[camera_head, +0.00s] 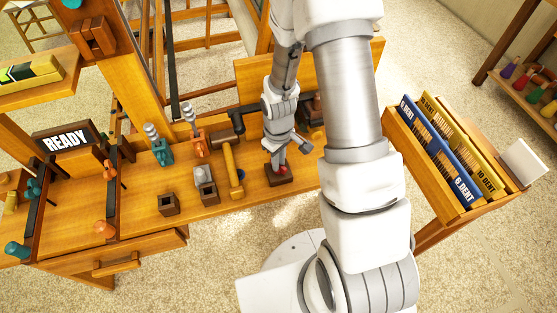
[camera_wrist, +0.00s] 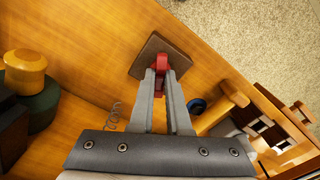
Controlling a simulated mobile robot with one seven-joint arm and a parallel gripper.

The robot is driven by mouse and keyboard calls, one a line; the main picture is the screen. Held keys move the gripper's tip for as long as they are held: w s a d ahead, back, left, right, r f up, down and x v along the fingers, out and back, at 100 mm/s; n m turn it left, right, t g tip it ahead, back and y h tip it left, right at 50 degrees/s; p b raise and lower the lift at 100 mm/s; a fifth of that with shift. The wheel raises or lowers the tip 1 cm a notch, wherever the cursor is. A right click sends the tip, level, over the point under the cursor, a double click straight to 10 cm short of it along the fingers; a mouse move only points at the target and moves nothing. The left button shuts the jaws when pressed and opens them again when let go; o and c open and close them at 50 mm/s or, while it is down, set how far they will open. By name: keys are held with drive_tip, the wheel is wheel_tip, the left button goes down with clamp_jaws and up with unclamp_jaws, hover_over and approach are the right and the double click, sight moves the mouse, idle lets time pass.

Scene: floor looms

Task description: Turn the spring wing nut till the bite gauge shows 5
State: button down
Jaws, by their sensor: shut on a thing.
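My gripper (camera_wrist: 158,82) is shut on a small red piece (camera_wrist: 158,62) that stands on a square dark brown block (camera_wrist: 146,52). In the head view the red piece (camera_head: 284,169) shows just under my gripper (camera_head: 282,159), at the block (camera_head: 278,178) on the wooden bench. The fingers hide part of the red piece, and I cannot tell whether it is the wing nut. A thin wire coil (camera_wrist: 112,116) shows left of my fingers in the wrist view. I cannot make out a bite gauge or its reading in either view.
A yellow-handled mallet (camera_head: 234,168), small square blocks (camera_head: 168,204), and teal (camera_head: 162,152) and orange (camera_head: 199,143) tools are on the bench to the left. A READY sign (camera_head: 67,140) stands further left. A crate (camera_head: 430,165) of blue and yellow reeds is at right.

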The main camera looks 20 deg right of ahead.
drive_tip(key=c, duration=0.9)
unclamp_jaws()
drive_tip(key=shift+r, duration=0.1)
wheel_tip(320, 180, up, 17)
drive_tip(key=p, duration=0.4)
drive_tip(key=shift+r, duration=0.15)
drive_tip(key=shift+s+r+m+t+p, duration=1.2)
drive_tip(key=shift+s+r, duration=1.15)
drive_tip(key=shift+r, duration=2.6)
drive_tip(key=shift+s+r+m+t+p, duration=0.75)
drive_tip(key=shift+s+r+p, duration=1.2)
drive_tip(key=shift+r, duration=2.95)
drive_tip(key=shift+s+r+m+t+p, duration=0.95)
drive_tip(key=shift+s+r, duration=1.75)
drive_tip(key=shift+r, duration=2.25)
